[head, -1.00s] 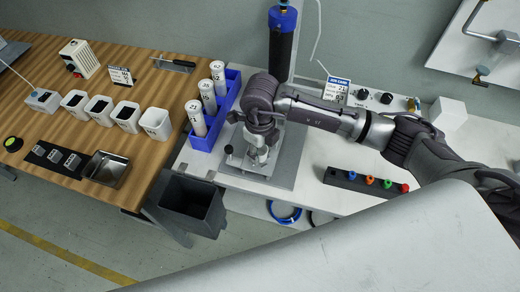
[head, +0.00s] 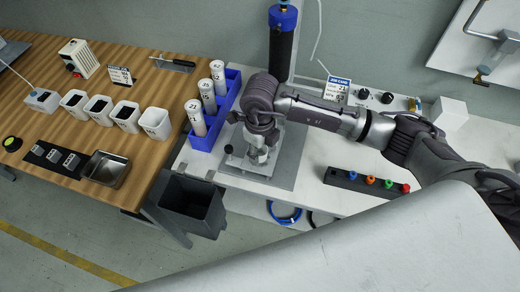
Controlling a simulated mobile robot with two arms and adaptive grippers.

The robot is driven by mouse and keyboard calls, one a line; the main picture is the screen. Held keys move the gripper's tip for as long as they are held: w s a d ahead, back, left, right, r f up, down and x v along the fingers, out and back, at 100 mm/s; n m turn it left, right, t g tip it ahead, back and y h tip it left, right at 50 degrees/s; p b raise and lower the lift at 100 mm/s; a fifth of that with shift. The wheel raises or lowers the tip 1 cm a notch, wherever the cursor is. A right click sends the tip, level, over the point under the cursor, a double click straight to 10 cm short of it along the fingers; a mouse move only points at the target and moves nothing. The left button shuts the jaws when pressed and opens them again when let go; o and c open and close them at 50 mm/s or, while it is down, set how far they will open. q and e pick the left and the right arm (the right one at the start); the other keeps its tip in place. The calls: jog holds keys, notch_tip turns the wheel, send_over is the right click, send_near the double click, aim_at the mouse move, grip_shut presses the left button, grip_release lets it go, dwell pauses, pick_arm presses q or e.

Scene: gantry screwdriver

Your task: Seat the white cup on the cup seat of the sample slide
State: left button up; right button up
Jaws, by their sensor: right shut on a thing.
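My right gripper (head: 262,142) points down over a grey base plate (head: 287,172) on the white bench. It is shut on a small pale thing (head: 258,156), mostly hidden by the fingers and wrist. This could be the white cup, but I cannot tell for sure. The thing is low, just over or touching a fixture on the plate; the contact is hidden. A small black knob (head: 229,149) stands left of it. I cannot make out the sample slide or its cup seat under the gripper. My left gripper is not in view.
A blue rack (head: 233,88) with white labelled cylinders stands left of the plate. A dark cylindrical tool (head: 281,47) hangs behind. Several white square containers (head: 155,123) stand on the wooden table. A black strip with coloured knobs (head: 345,177) lies to the right. A dark bin (head: 190,208) is below.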

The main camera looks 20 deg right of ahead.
jog(key=shift+f+b, duration=0.5)
jog(key=shift+f, duration=0.1)
jog(key=o, duration=0.8)
jog(key=shift+o, duration=0.2)
jog(key=shift+r, duration=0.1)
notch_tip(320, 180, up, 12)
jog(key=shift+s, duration=0.1)
